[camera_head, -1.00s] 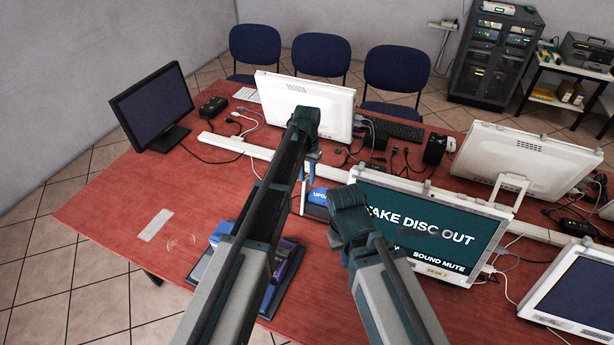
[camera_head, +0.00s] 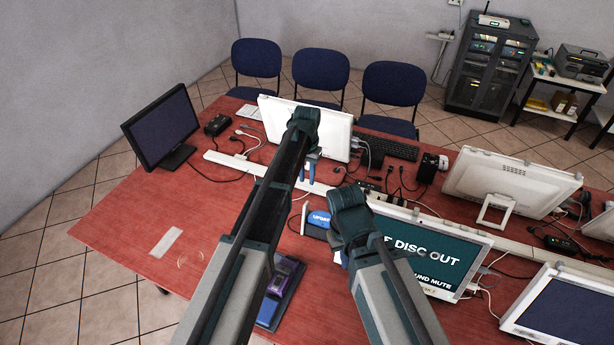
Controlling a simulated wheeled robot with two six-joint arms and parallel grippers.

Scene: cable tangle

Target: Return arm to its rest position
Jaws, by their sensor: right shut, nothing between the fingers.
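My left arm reaches up the middle of the view, and its gripper (camera_head: 310,168) points down over the red table (camera_head: 120,215) in front of a white monitor (camera_head: 315,128). Its blue fingers are small and partly hidden, so I cannot tell whether they are open or shut. My right arm is shorter in view, and its gripper (camera_head: 340,258) hangs beside the left edge of the "DISC OUT" screen (camera_head: 430,255). It is shut and empty. My right arm covers part of that screen.
A dark monitor (camera_head: 162,127) stands at the table's left. Cables and a power strip (camera_head: 390,198) lie mid-table. A blue "UPDATE" box (camera_head: 318,220) and a dark tray (camera_head: 270,314) sit near the arms. White monitors (camera_head: 510,185) fill the right. The table's left front is mostly clear.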

